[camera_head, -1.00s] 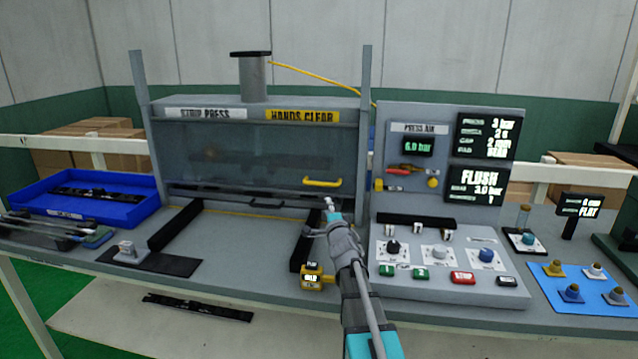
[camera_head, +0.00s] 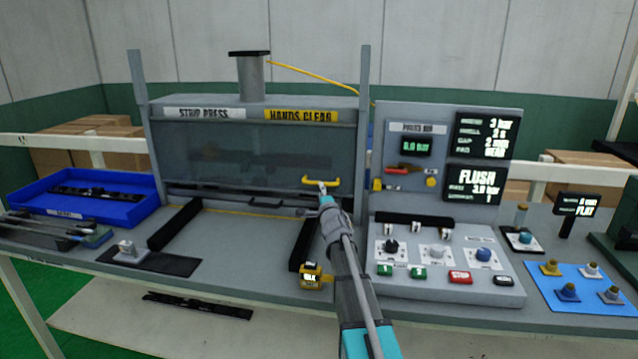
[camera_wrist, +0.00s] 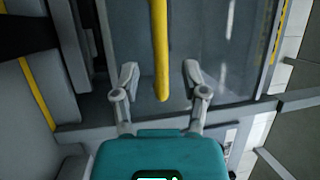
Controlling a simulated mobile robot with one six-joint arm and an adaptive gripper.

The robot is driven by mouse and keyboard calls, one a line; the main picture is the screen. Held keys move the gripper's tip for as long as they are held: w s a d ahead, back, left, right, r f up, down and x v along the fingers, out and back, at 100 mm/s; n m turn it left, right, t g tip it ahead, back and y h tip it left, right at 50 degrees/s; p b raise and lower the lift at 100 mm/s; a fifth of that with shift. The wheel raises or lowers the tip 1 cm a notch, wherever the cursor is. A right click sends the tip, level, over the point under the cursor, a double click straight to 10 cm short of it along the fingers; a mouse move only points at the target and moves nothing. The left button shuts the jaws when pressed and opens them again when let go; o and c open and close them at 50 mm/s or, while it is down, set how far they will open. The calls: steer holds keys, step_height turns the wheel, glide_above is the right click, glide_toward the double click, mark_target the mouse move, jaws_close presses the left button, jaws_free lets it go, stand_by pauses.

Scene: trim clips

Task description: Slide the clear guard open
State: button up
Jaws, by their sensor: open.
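The clear guard (camera_head: 230,155) is a see-through panel across the front of the strip press, under the signs STRIP PRESS and HANDS CLEAR. It is down. Its yellow handle (camera_head: 321,181) is a bar near the guard's lower right. My gripper (camera_head: 323,187) is at the handle in the head view. In the wrist view, my gripper (camera_wrist: 158,78) is open, with one finger on each side of the yellow handle (camera_wrist: 160,50). Gaps show between both fingers and the handle. The arm partly hides the press's lower right.
Two black rails (camera_head: 176,222) stand on the bench before the press. A yellow device (camera_head: 312,276) sits near the bench's front edge. The press air panel (camera_head: 418,150) and a control box (camera_head: 440,262) with knobs and buttons stand close right of my arm. A blue tray (camera_head: 88,190) is left.

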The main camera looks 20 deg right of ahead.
steer(key=shift+p+x, duration=0.35)
steer(key=shift+x, duration=2.35)
jaws_close()
